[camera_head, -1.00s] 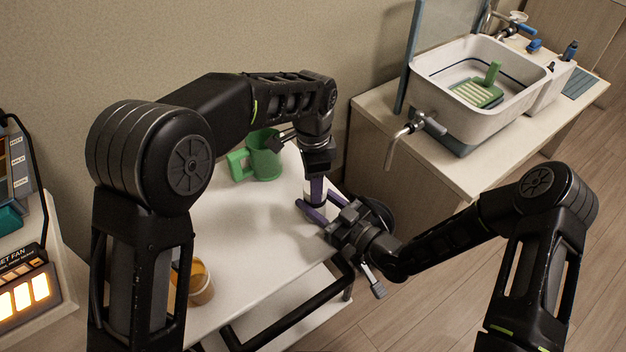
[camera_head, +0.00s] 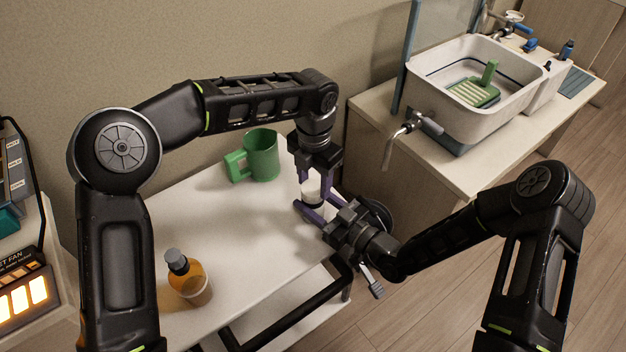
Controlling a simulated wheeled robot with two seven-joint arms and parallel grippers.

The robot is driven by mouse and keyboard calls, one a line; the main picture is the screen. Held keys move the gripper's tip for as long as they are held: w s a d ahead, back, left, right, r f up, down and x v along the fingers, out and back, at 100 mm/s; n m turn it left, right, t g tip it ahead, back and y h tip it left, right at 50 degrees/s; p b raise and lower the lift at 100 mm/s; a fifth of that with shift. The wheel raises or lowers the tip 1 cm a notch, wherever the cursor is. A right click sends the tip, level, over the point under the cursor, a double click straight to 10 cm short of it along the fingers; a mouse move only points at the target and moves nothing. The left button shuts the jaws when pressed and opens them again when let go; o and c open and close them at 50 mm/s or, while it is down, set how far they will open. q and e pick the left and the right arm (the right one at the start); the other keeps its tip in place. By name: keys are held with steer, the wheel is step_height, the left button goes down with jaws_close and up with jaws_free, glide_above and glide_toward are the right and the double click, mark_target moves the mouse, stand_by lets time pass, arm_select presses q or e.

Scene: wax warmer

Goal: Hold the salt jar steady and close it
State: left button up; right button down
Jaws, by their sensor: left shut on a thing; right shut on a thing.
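The small white salt jar (camera_head: 312,186) stands upright near the right end of the white table, mostly hidden between my grippers. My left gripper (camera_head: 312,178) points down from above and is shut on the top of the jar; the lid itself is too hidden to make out. My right gripper (camera_head: 318,208) reaches in low from the right, its purple fingers shut around the lower part of the jar.
A green mug (camera_head: 262,156) stands behind and left of the jar. An amber bottle with a dark cap (camera_head: 188,278) stands at the table's front left. The white table (camera_head: 235,225) is clear between them. A basin (camera_head: 450,110) sits on the counter at right.

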arm_select(q)
steer(key=shift+m, duration=0.3)
steer(key=o, duration=1.3)
steer(key=shift+r, duration=0.1)
steer(key=shift+r, duration=2.2)
